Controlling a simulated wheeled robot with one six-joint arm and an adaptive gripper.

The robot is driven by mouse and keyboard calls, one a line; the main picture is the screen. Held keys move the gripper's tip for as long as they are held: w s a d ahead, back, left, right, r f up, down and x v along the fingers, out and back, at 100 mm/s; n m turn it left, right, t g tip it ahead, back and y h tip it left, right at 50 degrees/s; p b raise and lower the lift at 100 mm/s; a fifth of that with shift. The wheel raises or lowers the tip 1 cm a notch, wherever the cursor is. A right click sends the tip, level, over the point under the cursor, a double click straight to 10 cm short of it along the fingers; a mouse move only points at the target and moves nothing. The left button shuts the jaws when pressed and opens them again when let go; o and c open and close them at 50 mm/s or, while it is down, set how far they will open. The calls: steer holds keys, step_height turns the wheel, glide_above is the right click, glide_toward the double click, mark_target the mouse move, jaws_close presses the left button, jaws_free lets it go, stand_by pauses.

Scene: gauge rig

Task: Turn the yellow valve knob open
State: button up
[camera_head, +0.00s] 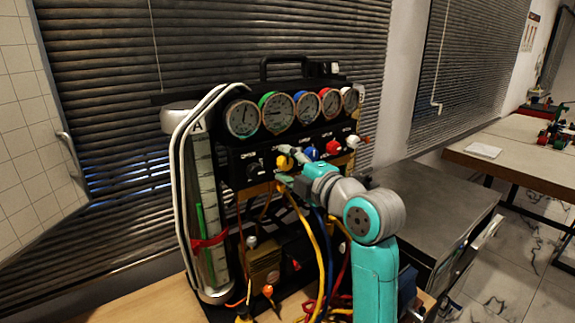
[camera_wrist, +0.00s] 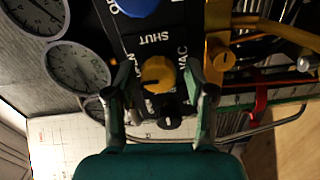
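The yellow valve knob (camera_wrist: 158,74) is on the black panel in the wrist view, below a label reading "SHUT". It also shows in the head view (camera_head: 283,162), at the tip of my gripper (camera_head: 296,167), partly covered by it. In the wrist view my gripper (camera_wrist: 160,70) is open, with one finger left and one right of the yellow knob. A small gap shows between the knob and each finger. Whether the fingertips reach its depth is hard to tell.
A blue knob (camera_wrist: 137,3), a black knob (camera_wrist: 170,122) and a red knob (camera_head: 333,147) share the panel. Several gauges (camera_head: 277,112) stand above. A clear cylinder (camera_head: 207,220) is at the left, and hoses (camera_head: 318,250) hang below. A grey cabinet (camera_head: 430,205) stands at right.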

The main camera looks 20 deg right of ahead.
steer(key=shift+s, duration=0.1)
steer(key=v, duration=1.2)
stand_by(0.4)
steer(key=s+f+m+h, duration=0.2)
steer(key=s+f+m, duration=0.25)
steer(key=f, duration=0.55)
steer(key=s+a+f+m+h, duration=0.1)
steer(key=s+f+m, duration=0.3)
steer(key=f, duration=0.5)
steer(key=s+f+m+h, duration=0.2)
steer(key=f+m, duration=0.3)
steer(key=f, duration=0.5)
steer(key=s+a+f+m+g+h, duration=0.15)
steer(key=s+f+m, duration=0.45)
steer(key=s, duration=1)
steer(key=s+a+f, duration=0.1)
steer(key=s+f, duration=0.1)
steer(key=s, duration=1.3)
steer(key=shift+a+g+y, duration=0.15)
steer(key=shift+g+y, duration=0.3)
